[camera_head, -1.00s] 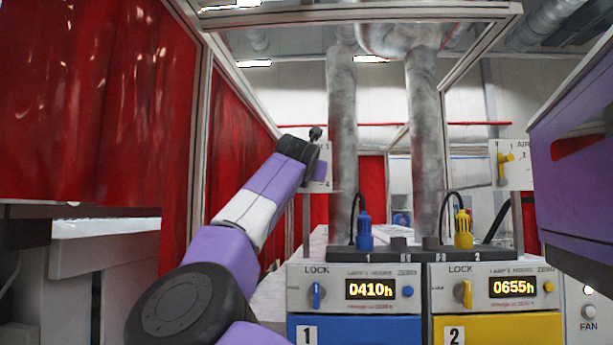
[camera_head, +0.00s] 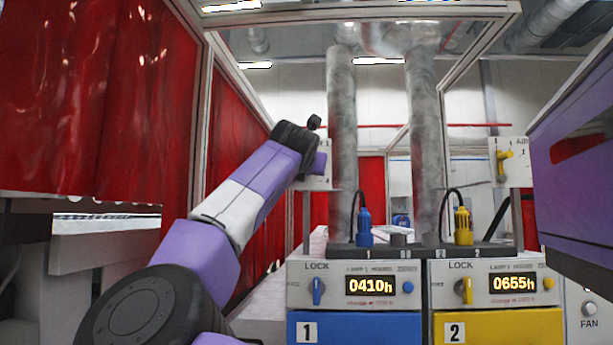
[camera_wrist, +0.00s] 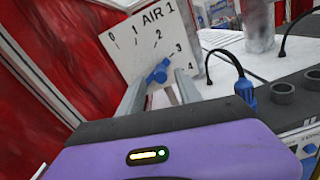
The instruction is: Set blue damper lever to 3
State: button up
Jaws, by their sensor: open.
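The blue damper lever (camera_wrist: 157,73) sits on a white AIR 1 plate (camera_wrist: 125,52) with a scale from 0 to 4. In the wrist view the lever is tilted, its upper end pointing up and right, roughly toward the 3 mark. My gripper (camera_wrist: 160,93) is open, with one finger on each side of the lever's line. I cannot tell whether either finger touches the lever. In the head view my wrist covers most of the AIR 1 plate (camera_head: 322,181), and the lever and fingers are hidden there.
A yellow lever (camera_head: 507,155) is on another plate at right. Red curtains (camera_head: 90,100) hang at left. A purple housing (camera_head: 575,180) is at right.

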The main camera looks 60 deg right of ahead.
jog(key=shift+b+v, duration=0.3)
jog(key=shift+v, duration=1.35)
